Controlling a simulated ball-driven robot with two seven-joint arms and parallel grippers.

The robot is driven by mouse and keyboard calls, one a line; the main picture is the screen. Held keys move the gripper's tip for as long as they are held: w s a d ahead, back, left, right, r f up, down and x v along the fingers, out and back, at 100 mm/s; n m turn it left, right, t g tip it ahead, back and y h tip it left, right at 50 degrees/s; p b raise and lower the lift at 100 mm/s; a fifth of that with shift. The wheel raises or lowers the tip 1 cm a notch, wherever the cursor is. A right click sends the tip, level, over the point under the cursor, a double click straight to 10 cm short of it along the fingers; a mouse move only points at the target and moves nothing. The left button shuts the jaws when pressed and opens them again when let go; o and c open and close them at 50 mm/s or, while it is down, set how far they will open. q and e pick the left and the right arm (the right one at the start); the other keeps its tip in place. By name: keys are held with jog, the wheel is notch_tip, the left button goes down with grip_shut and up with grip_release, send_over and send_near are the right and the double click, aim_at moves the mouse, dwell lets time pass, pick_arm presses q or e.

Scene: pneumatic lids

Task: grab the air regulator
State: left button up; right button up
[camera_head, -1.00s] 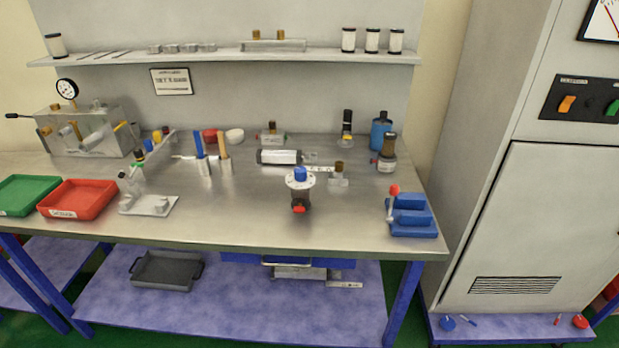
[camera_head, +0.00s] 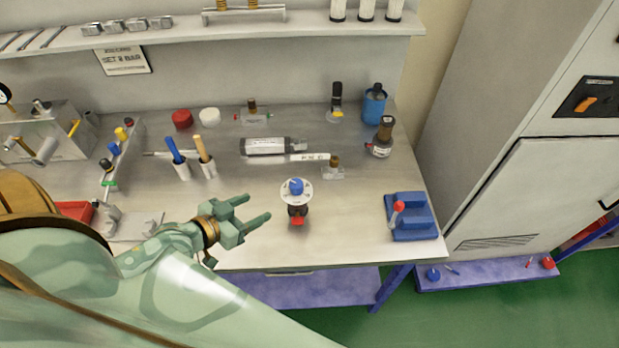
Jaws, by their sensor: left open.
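The air regulator (camera_head: 296,197) stands upright on the metal bench, near the middle of its front half. It has a blue knob on top, a pale round collar, a dark body and a red part at the bottom. My left gripper (camera_head: 262,207) is open and empty, just left of the regulator, with its fingers pointing right toward it. A small gap shows between the fingertips and the regulator. My right gripper is not in view.
A blue vise (camera_head: 412,218) with a red-knobbed handle sits at the bench's right. A grey cylinder (camera_head: 268,147) and a small brass-topped fitting (camera_head: 333,170) lie behind the regulator. Two tool holders (camera_head: 206,167) stand left. The bench is clear between regulator and vise.

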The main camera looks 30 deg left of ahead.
pick_arm(q)
send_near(291, 187)
jog(key=w+d+f, duration=0.1)
jog(key=b+x, duration=0.1)
jog(key=x, duration=0.4)
jog(key=shift+w+a, duration=0.1)
jog(key=shift+a, duration=0.05)
jog(key=shift+w+f, duration=0.15)
jog(key=shift+w, duration=0.35)
jog(key=x, duration=0.4)
jog(key=shift+w+b, duration=0.3)
jog(key=shift+b, duration=0.1)
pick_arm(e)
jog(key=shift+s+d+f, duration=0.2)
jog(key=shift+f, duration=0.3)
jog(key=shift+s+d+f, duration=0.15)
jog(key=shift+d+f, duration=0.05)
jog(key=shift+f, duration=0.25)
pick_arm(q)
jog(key=shift+s, duration=0.1)
jog(key=shift+c, duration=1.2)
grip_shut()
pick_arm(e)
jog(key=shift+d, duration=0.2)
